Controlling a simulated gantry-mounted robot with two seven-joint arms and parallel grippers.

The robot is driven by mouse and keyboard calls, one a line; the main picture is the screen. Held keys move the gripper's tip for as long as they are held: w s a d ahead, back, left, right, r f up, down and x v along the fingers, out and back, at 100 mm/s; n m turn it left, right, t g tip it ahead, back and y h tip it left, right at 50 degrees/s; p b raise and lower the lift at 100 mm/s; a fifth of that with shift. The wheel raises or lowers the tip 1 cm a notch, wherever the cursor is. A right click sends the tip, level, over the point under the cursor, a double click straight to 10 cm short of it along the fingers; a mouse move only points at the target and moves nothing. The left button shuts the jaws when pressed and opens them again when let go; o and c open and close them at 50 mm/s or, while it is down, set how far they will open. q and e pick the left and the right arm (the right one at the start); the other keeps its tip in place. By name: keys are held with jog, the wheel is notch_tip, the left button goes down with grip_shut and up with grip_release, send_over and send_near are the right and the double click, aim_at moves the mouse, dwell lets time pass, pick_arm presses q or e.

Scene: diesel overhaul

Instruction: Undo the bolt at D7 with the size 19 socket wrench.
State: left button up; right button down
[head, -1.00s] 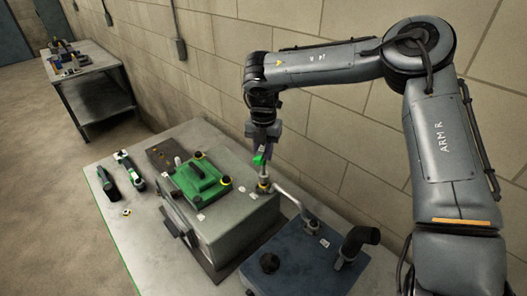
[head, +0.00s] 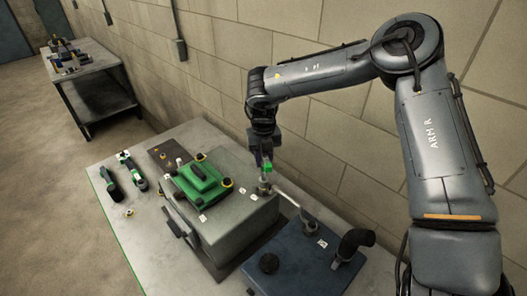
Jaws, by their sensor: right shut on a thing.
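My right gripper (head: 262,158) points down over the back right end of the grey block (head: 236,222). It is shut on a tool with a green part (head: 267,167), which looks like the socket wrench. The tool's size mark is too small to read. Its lower end stands over a round fitting (head: 264,188) on the block. Whether it is seated there I cannot tell. The bolt at D7 cannot be told apart, and no label is readable. My left gripper is not in view.
A green cover (head: 196,181) with dark-topped, yellow-ringed parts sits on the block. A blue unit (head: 300,258) with a black elbow pipe (head: 353,245) and a metal pipe stands close on the right.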

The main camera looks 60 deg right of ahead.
jog(key=n+p, duration=0.1)
jog(key=n, duration=0.4)
jog(key=shift+r+p, duration=0.2)
jog(key=shift+p, duration=0.1)
jog(key=n+p, duration=0.1)
jog(key=n, duration=0.9)
jog(key=shift+p, duration=0.3)
jog(key=n, duration=0.5)
jog(key=shift+d, duration=0.1)
jog(key=shift+n+p, duration=0.3)
jog(key=shift+n, duration=0.7)
jog(key=shift+r+n+p, duration=0.15)
jog(key=shift+n+p, duration=0.35)
jog(key=shift+n, duration=0.2)
jog(key=n+p, duration=0.1)
jog(key=n, duration=0.1)
jog(key=shift+n, duration=0.3)
jog(key=shift+f+n, duration=0.2)
jog(key=shift+n, duration=0.4)
